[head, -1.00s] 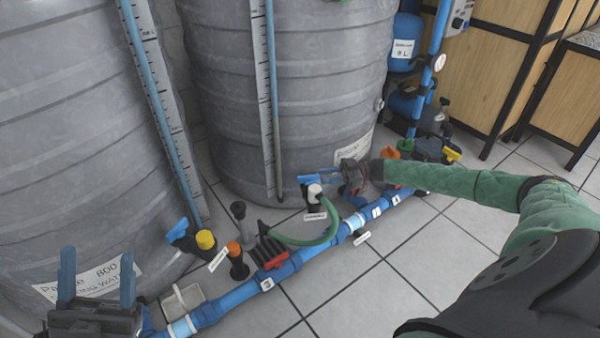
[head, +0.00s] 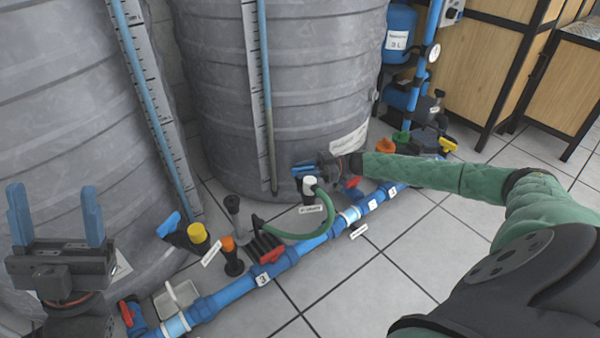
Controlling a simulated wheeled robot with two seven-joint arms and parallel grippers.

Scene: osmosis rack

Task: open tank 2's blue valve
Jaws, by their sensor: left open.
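A blue valve handle (head: 168,225) stands by the left grey tank, beside a yellow cap (head: 197,233). My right gripper (head: 302,169) is at the foot of the middle grey tank (head: 290,80), just above a white fitting (head: 310,184) with a green hose. Blue parts show at its tip; I cannot tell fingers from a valve handle there, nor whether it grips anything. My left gripper (head: 56,217) is open and empty at the left, its blue fingers pointing up in front of the left tank (head: 60,120). Which tank is number 2 is not readable.
A blue pipe (head: 235,292) with numbered labels runs along the tiled floor, with red valve handles (head: 127,314) on it. An orange cap (head: 227,243) and a small grey tray (head: 180,297) are near it. Wooden cabinets (head: 480,70) stand back right. The front floor is clear.

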